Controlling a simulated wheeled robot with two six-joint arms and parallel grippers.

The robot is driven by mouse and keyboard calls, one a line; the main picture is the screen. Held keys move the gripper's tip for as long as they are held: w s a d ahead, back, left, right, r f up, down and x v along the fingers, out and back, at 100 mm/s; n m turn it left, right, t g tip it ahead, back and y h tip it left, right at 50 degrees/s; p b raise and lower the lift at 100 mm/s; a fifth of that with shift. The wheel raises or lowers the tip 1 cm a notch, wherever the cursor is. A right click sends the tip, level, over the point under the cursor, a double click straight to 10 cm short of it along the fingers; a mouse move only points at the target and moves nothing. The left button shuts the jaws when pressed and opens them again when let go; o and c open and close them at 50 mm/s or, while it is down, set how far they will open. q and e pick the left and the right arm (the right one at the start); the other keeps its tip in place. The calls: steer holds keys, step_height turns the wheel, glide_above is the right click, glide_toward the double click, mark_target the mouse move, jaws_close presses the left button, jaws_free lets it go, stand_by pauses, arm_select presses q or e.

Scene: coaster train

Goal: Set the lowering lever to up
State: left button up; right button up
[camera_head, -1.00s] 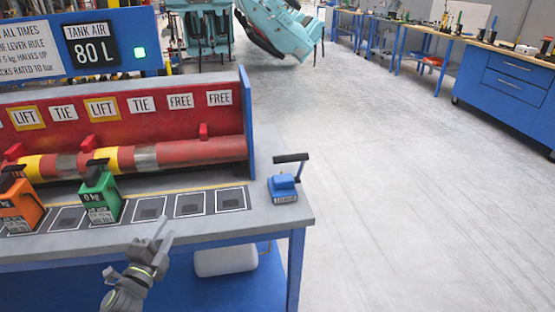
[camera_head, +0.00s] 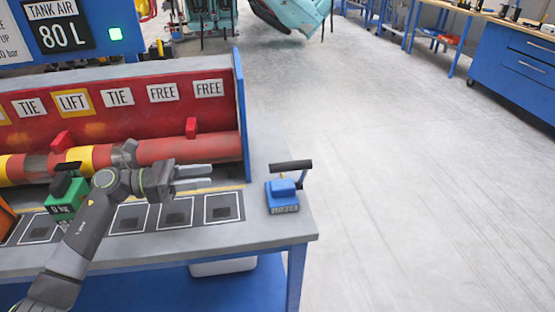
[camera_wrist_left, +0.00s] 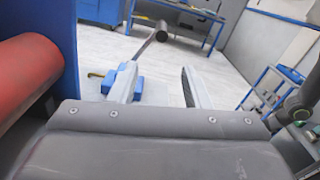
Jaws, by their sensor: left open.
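The lowering lever (camera_head: 283,190) is a small blue unit at the right end of the grey bench. Its front label is too small to read surely. In the left wrist view the black grip (camera_wrist_left: 162,31) shows beyond the open fingers, and the left finger partly covers the blue body (camera_wrist_left: 138,86). My right gripper is not in view.
Behind my left arm is a red rack with a red tube (camera_head: 205,147) and FREE, TIE and LIFT signs. A blue end panel (camera_head: 241,115) stands near the gripper. A green block (camera_head: 66,195) stands left on the bench (camera_head: 190,239). Floor right of the bench is clear.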

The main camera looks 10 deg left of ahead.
arm_select(q)
steer(key=p, duration=0.5)
glide_toward(276, 168)
steer(key=x, duration=0.9)
steer(key=shift+w+a+f, duration=0.15)
steer(key=shift+w+f, duration=0.15)
steer(key=shift+w, duration=0.1)
steer(key=shift+w+d+f, duration=0.1)
steer(key=shift+w+d, duration=0.1)
steer(key=shift+d, duration=0.4)
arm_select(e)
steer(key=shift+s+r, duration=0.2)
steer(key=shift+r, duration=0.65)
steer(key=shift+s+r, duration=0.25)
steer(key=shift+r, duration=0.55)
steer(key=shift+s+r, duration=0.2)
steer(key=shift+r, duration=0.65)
arm_select(q)
steer(key=shift+c, duration=0.4)
jaws_close()
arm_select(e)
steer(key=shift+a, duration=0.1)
